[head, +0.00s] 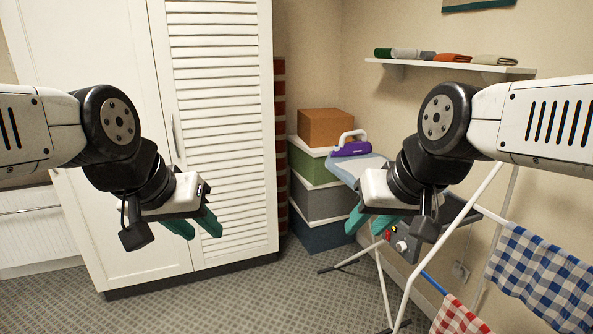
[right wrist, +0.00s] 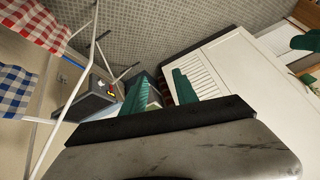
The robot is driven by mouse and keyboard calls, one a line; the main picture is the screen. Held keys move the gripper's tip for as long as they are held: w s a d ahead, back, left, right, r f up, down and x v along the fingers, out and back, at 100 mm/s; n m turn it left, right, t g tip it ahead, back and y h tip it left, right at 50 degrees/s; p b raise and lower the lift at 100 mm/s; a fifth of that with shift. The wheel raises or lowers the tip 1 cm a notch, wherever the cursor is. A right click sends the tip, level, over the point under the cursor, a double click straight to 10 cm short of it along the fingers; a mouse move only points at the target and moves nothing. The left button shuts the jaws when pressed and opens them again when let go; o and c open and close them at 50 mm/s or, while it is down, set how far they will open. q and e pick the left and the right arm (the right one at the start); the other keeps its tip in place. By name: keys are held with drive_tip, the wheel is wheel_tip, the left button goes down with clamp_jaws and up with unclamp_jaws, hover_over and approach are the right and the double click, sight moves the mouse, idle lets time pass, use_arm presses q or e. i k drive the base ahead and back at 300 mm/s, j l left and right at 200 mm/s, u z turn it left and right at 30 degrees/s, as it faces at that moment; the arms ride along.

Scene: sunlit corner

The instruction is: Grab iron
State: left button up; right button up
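The iron (head: 351,146), with a purple body and a white handle, sits on the light blue ironing board (head: 345,168) in front of the stacked boxes. My right gripper (head: 368,222) is in front of and below the iron in the head view, apart from it. Its green fingers are spread with nothing between them, and they also show in the right wrist view (right wrist: 160,95). The iron cannot be made out in the right wrist view. My left gripper (head: 199,226) is open and empty in front of the white cupboard.
Stacked boxes (head: 310,167) stand in the corner behind the board. A grey box with a knob (head: 403,243) is beside my right gripper. A drying rack with checked cloths (head: 540,275) stands at right. A wall shelf (head: 450,66) holds rolled cloths. Floor at front left is clear.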

sight(361, 147)
drive_tip(key=i, duration=0.7)
drive_tip(key=i+z, duration=0.15)
drive_tip(key=i, duration=0.55)
drive_tip(key=i+j, duration=0.2)
drive_tip(key=i, duration=0.5)
drive_tip(key=i+j+z, duration=0.1)
drive_tip(key=i+z, duration=0.15)
drive_tip(key=i, duration=0.2)
drive_tip(key=i+j+z, duration=0.25)
drive_tip(key=i, duration=0.15)
drive_tip(key=l, duration=0.1)
